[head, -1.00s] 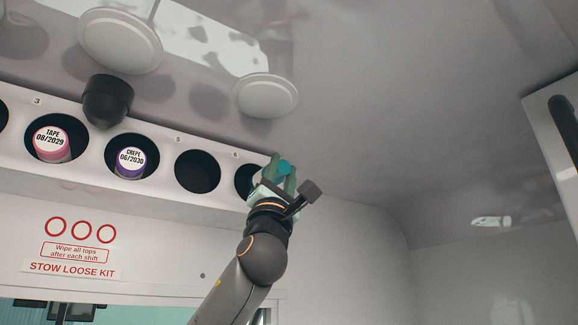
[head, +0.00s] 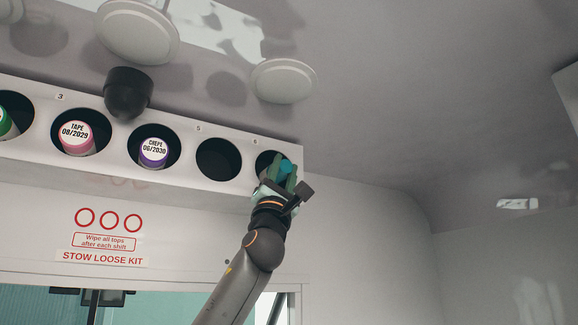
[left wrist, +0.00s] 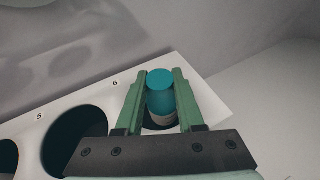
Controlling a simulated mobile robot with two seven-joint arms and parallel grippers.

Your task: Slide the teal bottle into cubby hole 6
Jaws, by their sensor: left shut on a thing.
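The teal bottle (left wrist: 161,98) is held between the two green fingers of my left gripper (left wrist: 155,95), with its round teal end showing in the left wrist view. In the head view my left gripper (head: 281,175) is at cubby hole 6 (head: 262,160), the rightmost hole, and covers much of it. The teal bottle (head: 285,166) shows between the fingers there, in front of the hole. The bottle overlaps the dark opening in both views; I cannot tell whether any of it is inside. My right gripper is out of view.
Hole 5 (head: 219,159) is empty and dark. Holes to its left hold a purple-banded container (head: 154,152), a pink one (head: 76,137) and a green one (head: 5,124). A black dome (head: 127,92) and round white fixtures (head: 284,81) hang from the ceiling just above the cubby row (head: 190,181).

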